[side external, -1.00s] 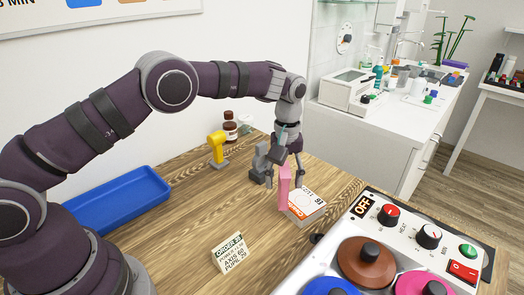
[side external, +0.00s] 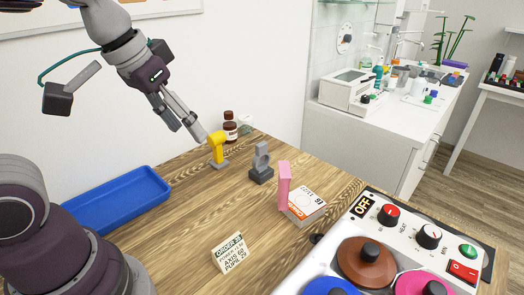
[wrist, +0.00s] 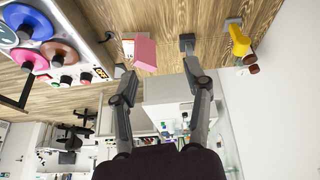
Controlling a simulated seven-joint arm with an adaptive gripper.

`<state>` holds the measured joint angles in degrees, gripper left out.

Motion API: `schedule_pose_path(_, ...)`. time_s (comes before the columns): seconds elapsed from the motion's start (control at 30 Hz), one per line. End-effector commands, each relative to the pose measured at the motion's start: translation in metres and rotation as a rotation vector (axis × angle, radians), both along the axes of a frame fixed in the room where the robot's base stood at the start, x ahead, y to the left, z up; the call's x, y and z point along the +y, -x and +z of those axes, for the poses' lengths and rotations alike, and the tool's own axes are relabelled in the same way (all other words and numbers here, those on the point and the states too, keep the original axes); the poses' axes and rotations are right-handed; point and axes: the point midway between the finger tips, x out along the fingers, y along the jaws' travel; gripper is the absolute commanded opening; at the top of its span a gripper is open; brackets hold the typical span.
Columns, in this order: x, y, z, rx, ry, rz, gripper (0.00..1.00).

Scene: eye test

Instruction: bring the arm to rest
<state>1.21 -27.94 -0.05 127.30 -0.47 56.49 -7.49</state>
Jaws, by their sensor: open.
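My gripper (side external: 188,129) is raised above the back left of the wooden table, in the air near the yellow object. In the wrist view its two fingers (wrist: 160,85) are spread apart with nothing held between them. My arm is folded back toward the left in the side view, and its middle part runs out of the top of the picture.
On the wooden table (side external: 190,245) stand a blue tray (side external: 118,205), a yellow object (side external: 216,148), a grey stand (side external: 261,165), a pink block (side external: 284,185), a white box (side external: 307,204), an order card (side external: 232,253) and a brown bottle (side external: 230,127). A control panel (side external: 400,232) fills the front right.

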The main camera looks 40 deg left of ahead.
Motion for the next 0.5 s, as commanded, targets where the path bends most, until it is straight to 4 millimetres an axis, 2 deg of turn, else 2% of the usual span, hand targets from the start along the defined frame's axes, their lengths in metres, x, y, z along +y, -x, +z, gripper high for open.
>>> schedule_pose_path(0.03, 0.002, 0.012, -0.005, -0.028, -0.016, -0.030, 0.49)
schedule_pose_path(0.17, 0.003, 0.029, -0.018, -0.067, -0.050, -0.091, 0.49)
schedule_pose_path(0.5, 0.003, 0.033, -0.022, -0.071, -0.056, -0.105, 0.49)
